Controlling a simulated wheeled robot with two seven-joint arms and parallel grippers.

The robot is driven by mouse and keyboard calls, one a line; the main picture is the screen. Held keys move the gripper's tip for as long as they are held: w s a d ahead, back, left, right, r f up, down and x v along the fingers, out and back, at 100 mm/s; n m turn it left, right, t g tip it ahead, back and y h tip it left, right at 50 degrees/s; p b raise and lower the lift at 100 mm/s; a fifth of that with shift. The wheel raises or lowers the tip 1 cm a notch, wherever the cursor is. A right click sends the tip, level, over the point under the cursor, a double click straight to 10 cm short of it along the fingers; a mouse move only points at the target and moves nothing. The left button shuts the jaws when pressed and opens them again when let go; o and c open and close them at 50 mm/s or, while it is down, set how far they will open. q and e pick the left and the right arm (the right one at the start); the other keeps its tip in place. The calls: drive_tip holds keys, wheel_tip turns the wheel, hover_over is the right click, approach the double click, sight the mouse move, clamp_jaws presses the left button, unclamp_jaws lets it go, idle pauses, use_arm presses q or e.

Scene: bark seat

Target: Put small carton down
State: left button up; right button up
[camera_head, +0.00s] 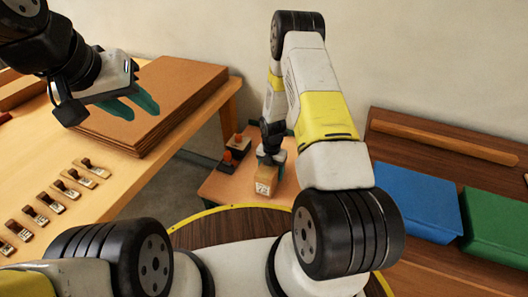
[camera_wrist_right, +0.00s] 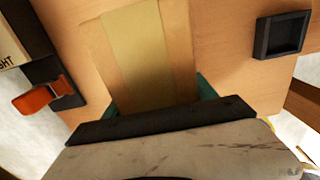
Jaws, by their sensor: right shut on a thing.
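The small carton (camera_head: 265,184) is a tan box with a pale label, at the low light-wood table in the middle of the head view. My right gripper (camera_head: 271,160) is shut on it from above. In the right wrist view the carton (camera_wrist_right: 146,50) shows a paler tape strip, with teal fingertips (camera_wrist_right: 158,96) at its two sides. I cannot tell whether its underside touches the table. My left gripper (camera_head: 132,104) is open and empty at the upper left, above a stack of brown sheets.
The low table (camera_head: 225,188) also bears dark blocks with orange handles (camera_head: 237,140). In the wrist view a black square tray (camera_wrist_right: 282,35) lies right of the carton. Stamps line the left bench (camera_head: 130,180). Blue (camera_head: 415,200) and green (camera_head: 495,228) bins stand right.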

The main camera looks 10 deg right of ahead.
drive_tip(key=o, duration=1.7)
drive_tip(key=shift+f, duration=0.1)
wheel_tip(320, 180, up, 12)
drive_tip(key=shift+f, duration=0.1)
drive_tip(key=s+r+m+t, duration=0.1)
drive_tip(key=s+r+m, duration=0.35)
drive_tip(key=r, duration=0.85)
drive_tip(key=s+r+m+t, duration=0.1)
drive_tip(key=r+m+t, duration=0.1)
drive_tip(key=r+m, duration=0.85)
drive_tip(key=s+r+m+t, duration=0.1)
drive_tip(key=s+r+m, duration=0.3)
drive_tip(key=s+r, duration=0.1)
drive_tip(key=s+a+r+m+t+y, duration=0.1)
drive_tip(key=s+r+m, duration=0.4)
drive_tip(key=s, duration=0.2)
drive_tip(key=s+a+r+m+t+y, duration=0.1)
drive_tip(key=s+r+m, duration=0.3)
drive_tip(key=s+r, duration=0.2)
drive_tip(key=shift+s+a+m, duration=0.1)
drive_tip(key=shift+s+m, duration=0.2)
drive_tip(key=shift+s, duration=0.1)
